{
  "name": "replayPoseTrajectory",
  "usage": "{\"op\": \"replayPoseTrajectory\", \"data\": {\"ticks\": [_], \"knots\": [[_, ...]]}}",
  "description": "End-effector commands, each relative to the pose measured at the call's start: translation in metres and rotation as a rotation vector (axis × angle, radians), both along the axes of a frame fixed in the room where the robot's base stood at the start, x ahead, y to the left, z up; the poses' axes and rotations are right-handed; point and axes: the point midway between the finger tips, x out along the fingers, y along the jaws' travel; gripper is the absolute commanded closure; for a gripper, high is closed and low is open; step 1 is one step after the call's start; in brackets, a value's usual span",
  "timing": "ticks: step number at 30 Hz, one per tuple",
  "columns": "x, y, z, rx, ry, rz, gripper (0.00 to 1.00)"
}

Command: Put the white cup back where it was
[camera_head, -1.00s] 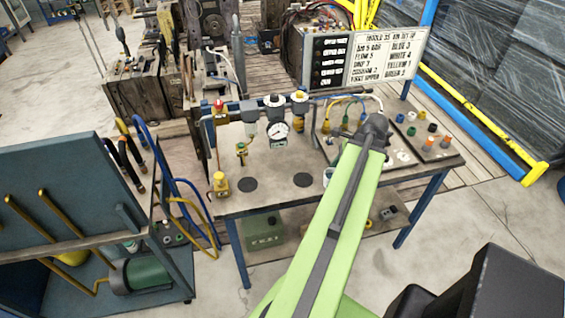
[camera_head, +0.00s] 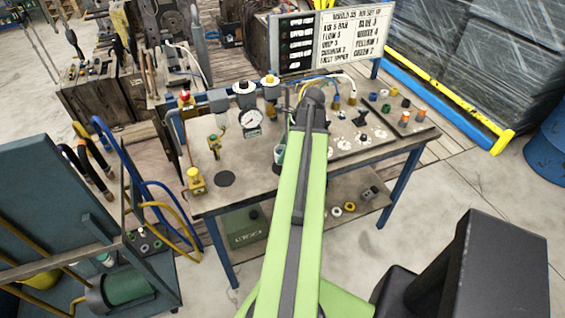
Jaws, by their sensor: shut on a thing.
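The white cup (camera_head: 279,154) shows as a small pale shape with a dark greenish inside, just left of my green arm and over the right part of the bench's left half. My gripper (camera_head: 285,143) is mostly hidden behind my arm; it is shut on the cup. I cannot tell whether the cup's base touches the bench (camera_head: 245,200). A dark round disc (camera_head: 225,178) lies bare on the bench to the left of the cup. The second disc is hidden behind the cup and arm.
A pipe with a pressure gauge (camera_head: 251,121) and white-topped regulators stands behind the cup. A yellow fitting (camera_head: 195,181) stands at the bench's left edge. Plugs and sockets (camera_head: 360,138) fill the right side. A sign board (camera_head: 353,38) stands behind. A hose cart (camera_head: 60,210) is at left.

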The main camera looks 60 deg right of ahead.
Motion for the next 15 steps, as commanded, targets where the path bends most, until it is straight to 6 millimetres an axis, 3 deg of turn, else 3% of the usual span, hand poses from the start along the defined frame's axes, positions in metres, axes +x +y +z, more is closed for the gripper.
{"op": "replayPoseTrajectory", "data": {"ticks": [2, 9, 15], "knots": [[0.0, 0.0, -0.003, 0.0, 0.0, 0.0, 0.93], [0.0, 0.001, -0.043, 0.0, 0.0, 0.001, 0.93], [0.0, 0.001, -0.039, 0.0, 0.0, 0.001, 0.93]]}}
